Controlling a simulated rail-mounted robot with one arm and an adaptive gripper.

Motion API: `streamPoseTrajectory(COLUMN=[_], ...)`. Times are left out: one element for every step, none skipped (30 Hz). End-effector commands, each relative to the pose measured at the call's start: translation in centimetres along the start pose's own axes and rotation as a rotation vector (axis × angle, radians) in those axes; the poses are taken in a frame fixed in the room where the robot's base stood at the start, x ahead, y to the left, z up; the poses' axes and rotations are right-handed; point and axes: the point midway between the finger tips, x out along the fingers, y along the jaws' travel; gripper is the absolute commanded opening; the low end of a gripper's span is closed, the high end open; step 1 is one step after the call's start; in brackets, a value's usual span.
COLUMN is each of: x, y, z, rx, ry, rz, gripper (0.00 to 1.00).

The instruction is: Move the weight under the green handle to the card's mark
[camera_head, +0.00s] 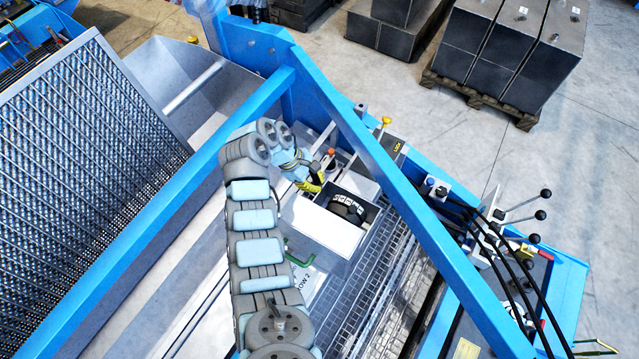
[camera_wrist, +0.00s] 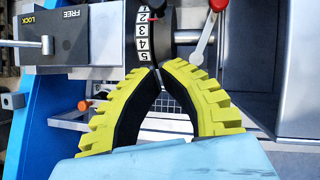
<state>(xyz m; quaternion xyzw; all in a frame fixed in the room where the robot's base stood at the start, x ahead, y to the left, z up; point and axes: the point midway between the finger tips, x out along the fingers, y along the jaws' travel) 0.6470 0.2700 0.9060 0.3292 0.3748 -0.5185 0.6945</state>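A green handle (camera_head: 300,259) shows in the head view, beside my arm and partly hidden by it. A white card (camera_head: 312,280) lies by it, with rotated lettering that seems to read "ROW 2". I cannot make out a weight under the handle. My gripper (camera_head: 322,178) is at the upper middle, away from the green handle and close to a dark round part with an orange knob (camera_head: 331,152). In the wrist view, my gripper's (camera_wrist: 159,68) yellow-backed fingers curve together and their tips nearly meet, with nothing visible held. A numbered dial (camera_wrist: 148,45) lies just beyond the tips.
A LOCK/FREE plate (camera_wrist: 65,22) and a red-knobbed lever (camera_wrist: 205,35) flank the dial. A pale box (camera_head: 325,230) holding a dark ribbed part stands beside my gripper. A blue beam (camera_head: 400,180) crosses diagonally at right. Black-knobbed levers (camera_head: 525,215) stand further right.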

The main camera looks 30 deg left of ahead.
Motion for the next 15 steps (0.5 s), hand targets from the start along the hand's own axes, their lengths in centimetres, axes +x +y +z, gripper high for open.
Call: streamPoseTrajectory(x=[0.8, 1.3, 1.9, 2.4, 3.0, 3.6, 4.1, 4.6, 5.1, 5.5, 5.9, 6.4, 6.7, 7.0, 7.5], y=[-0.1, 0.0, 0.0, 0.0, -0.1, -0.1, -0.1, -0.1, -0.1, -0.1, -0.1, 0.0, 0.0, 0.0, 0.0], z=[0.0, 0.0, -0.1, -0.1, 0.0, 0.0, 0.0, 0.0, 0.0, 0.0, 0.0, 0.0, 0.0, 0.0, 0.0], rx=[0.0, 0.0, -0.001, -0.001, -0.002, -0.002, -0.002, -0.002, -0.002, -0.001, -0.001, -0.001, -0.001, -0.001, -0.002], ry=[-0.001, 0.0, 0.0, 0.0, -0.001, -0.002, -0.003, -0.003, -0.002, -0.001, 0.0, 0.0, 0.0, -0.001, -0.001], rz=[-0.002, -0.001, 0.0, 0.0, -0.001, -0.003, -0.004, -0.004, -0.004, -0.003, -0.001, 0.0, 0.0, 0.0, -0.001], gripper=[0.0, 0.0, 0.0, 0.0, 0.0, 0.0, 0.0, 0.0, 0.0, 0.0, 0.0, 0.0, 0.0, 0.0, 0.0])
